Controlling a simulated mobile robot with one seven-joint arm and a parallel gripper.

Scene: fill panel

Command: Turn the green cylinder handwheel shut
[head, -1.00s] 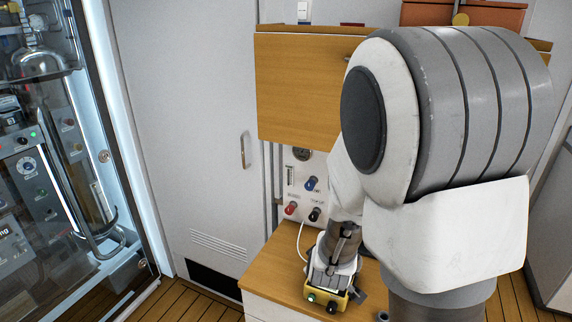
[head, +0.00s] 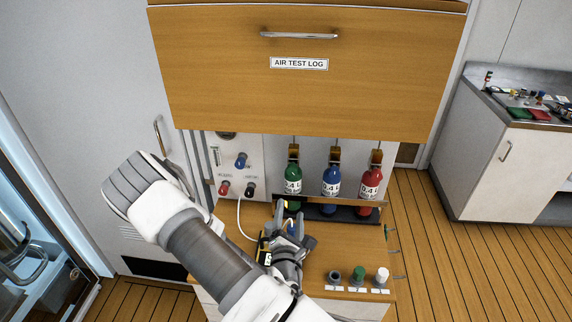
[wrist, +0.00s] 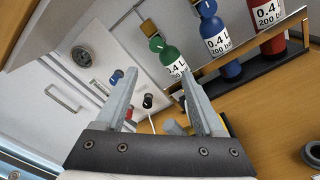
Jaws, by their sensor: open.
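The green cylinder (head: 293,179) stands upright at the left of a row of three in the rack; it also shows in the wrist view (wrist: 169,54). Its brassy valve top with the handwheel (head: 293,153) is small, and I cannot tell how far it is turned. My gripper (head: 289,217) is open and empty, in front of and below the green cylinder, apart from the handwheel. In the wrist view my gripper's two fingers (wrist: 163,90) are spread, with the green cylinder beyond them near the right finger.
A blue cylinder (head: 331,181) and a red cylinder (head: 369,184) stand to its right behind a wooden rail. A wooden cabinet (head: 300,95) overhangs the cylinders. A panel with coloured knobs (head: 236,172) is at left. Green and white caps (head: 358,273) sit on the counter's front right.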

